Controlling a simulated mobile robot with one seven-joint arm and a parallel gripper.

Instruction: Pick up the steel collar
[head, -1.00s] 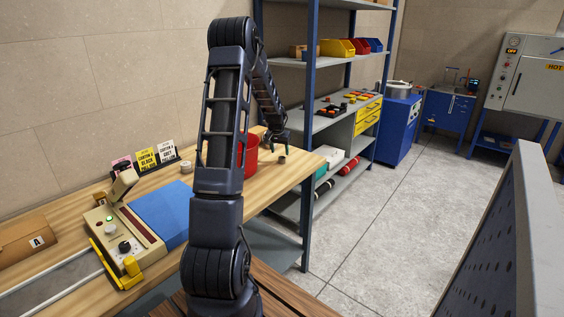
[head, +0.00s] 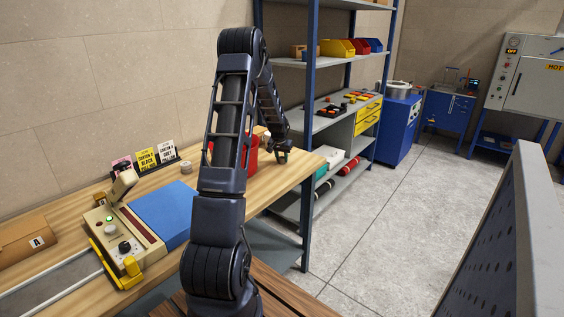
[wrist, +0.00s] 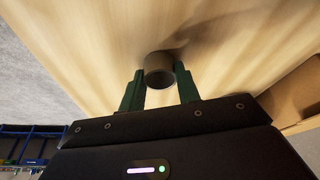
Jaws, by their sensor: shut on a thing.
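The steel collar (wrist: 158,66) is a short grey-brown ring in the wrist view, standing on the wooden bench top (wrist: 75,30). My gripper (wrist: 159,82) has its two green fingers on either side of the collar and is shut on it. In the head view my gripper (head: 282,157) is low at the right end of the bench, beside the red bin (head: 251,155). The collar is mostly hidden by the fingers there.
A grey roll (head: 186,168) and a card rack (head: 152,163) stand further left on the bench. A blue mat (head: 160,212) and a beige machine (head: 122,236) lie nearer. A shelf unit (head: 320,122) stands beyond the bench's right end.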

